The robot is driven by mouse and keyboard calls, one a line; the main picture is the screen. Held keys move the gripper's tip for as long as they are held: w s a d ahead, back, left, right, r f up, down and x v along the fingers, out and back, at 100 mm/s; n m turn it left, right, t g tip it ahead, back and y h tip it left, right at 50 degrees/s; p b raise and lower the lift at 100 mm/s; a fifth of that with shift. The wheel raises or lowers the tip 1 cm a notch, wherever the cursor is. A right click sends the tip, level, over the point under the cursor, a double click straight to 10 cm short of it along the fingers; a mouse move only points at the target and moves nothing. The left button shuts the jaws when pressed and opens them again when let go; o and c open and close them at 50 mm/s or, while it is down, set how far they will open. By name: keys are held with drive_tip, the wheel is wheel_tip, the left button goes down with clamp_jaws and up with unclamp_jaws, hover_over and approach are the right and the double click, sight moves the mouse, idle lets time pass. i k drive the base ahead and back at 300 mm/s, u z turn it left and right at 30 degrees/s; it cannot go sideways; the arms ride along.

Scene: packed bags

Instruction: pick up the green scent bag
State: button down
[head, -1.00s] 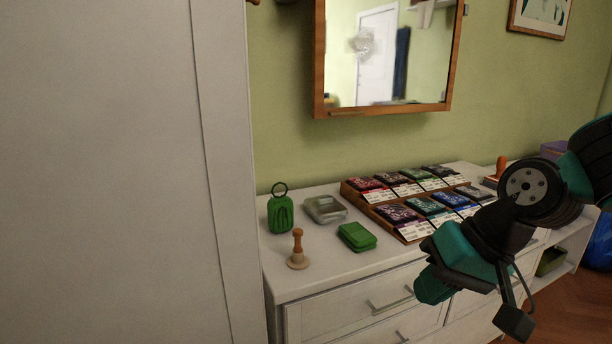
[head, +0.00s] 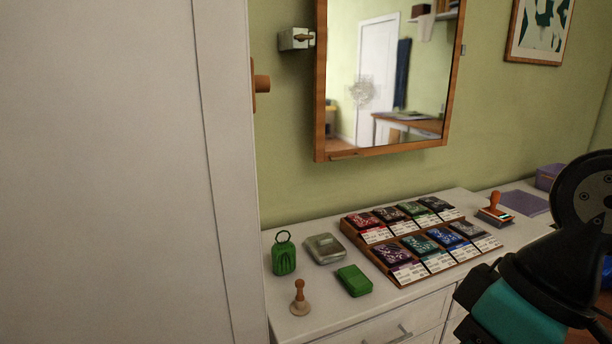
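A green pouch-like item (head: 284,258) with a dark ring loop on top stands upright at the left end of the white dresser top. A flat green item (head: 354,280) lies to its right, nearer the front edge. I cannot tell for sure which of these is the scent bag. Part of my arm fills the lower right corner of the head view, to the right of both and apart from them. My gripper's fingertips do not show.
A wooden rack (head: 350,229) of several coloured packets with labels stands to the right on the dresser top. A grey lidded dish (head: 325,248) sits behind the green items, and a wooden-handled stamp (head: 300,298) stands in front. A tall white cabinet (head: 110,170) blocks the left.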

sight(284, 254)
drive_tip(key=z, duration=1.6)
drive_tip(key=i, duration=1.6)
drive_tip(key=u, duration=3.15)
drive_tip(key=i, duration=0.5)
drive_tip(key=z, duration=0.05)
